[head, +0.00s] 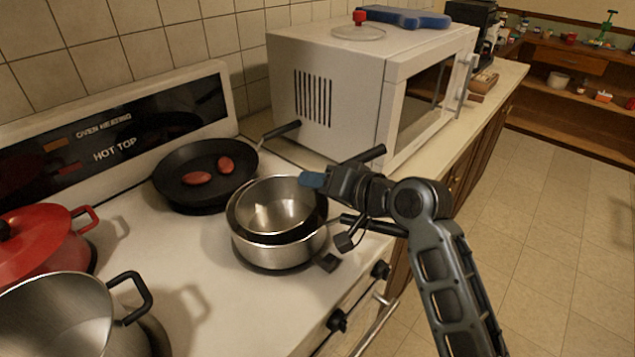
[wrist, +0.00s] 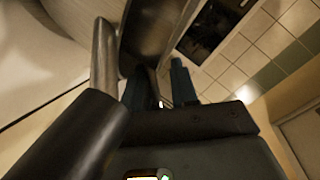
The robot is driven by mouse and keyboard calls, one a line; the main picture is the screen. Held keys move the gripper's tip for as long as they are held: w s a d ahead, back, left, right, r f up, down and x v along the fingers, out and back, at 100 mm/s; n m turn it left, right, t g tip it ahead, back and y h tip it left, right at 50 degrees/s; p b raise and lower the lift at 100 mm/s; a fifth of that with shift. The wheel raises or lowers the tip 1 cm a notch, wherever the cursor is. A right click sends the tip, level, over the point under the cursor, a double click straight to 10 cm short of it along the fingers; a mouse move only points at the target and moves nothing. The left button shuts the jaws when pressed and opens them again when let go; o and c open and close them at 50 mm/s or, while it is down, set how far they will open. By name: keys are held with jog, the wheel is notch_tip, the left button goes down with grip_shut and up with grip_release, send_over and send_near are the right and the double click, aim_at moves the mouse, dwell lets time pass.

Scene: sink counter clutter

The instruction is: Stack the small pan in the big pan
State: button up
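The small pan (head: 272,207), steel inside with a dark outer wall, sits inside the big pan (head: 275,250), a steel pan at the front of the stove. The small pan's rim stands a little above the big pan's rim. Two dark handles (head: 366,156) (head: 372,226) reach right, behind and in front of my gripper. My gripper (head: 312,180) has its blue fingertips at the right side of the small pan's rim; contact is unclear.
A black frying pan (head: 205,170) with two red items stands behind. A red pot (head: 40,245) and a large steel pot (head: 60,315) stand left. A microwave (head: 335,90) fills the counter behind my gripper. Stove knobs (head: 380,270) line the front edge.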

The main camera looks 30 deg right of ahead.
jog(key=shift+d+r, duration=0.1)
jog(key=shift+r, duration=0.35)
jog(key=b+v, duration=0.1)
jog(key=v, duration=1.1)
jog(key=shift+s+r, duration=0.1)
jog(key=shift+r, duration=0.05)
